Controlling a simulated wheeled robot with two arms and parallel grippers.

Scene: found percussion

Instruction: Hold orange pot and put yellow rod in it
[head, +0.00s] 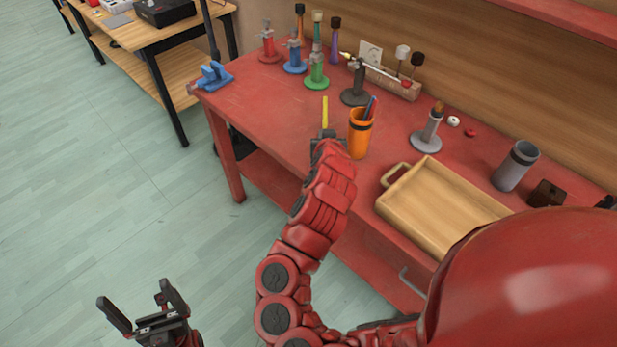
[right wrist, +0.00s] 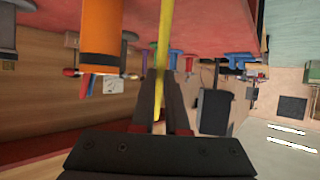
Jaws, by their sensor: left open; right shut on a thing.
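The orange pot (head: 359,142) stands upright near the front edge of the red table, with a blue and a dark red stick poking out. My right gripper (head: 326,136) is just left of the pot, shut on the yellow rod (head: 325,113), which points up. In the right wrist view, which is upside down, the rod (right wrist: 163,45) runs between the dark fingers (right wrist: 163,90), apart from the orange pot (right wrist: 101,35). My arm hides the rod's lower part in the head view. My left gripper (head: 136,297) is open and empty, low over the floor, far from the pot.
A wooden tray (head: 395,199) lies right of the pot. Behind stand coloured stands, including a green one (head: 317,78), and a dark stand (head: 355,92) with a slanted stick. A grey holder (head: 426,142) and a grey cup (head: 515,168) are farther right. The table's left front is bare.

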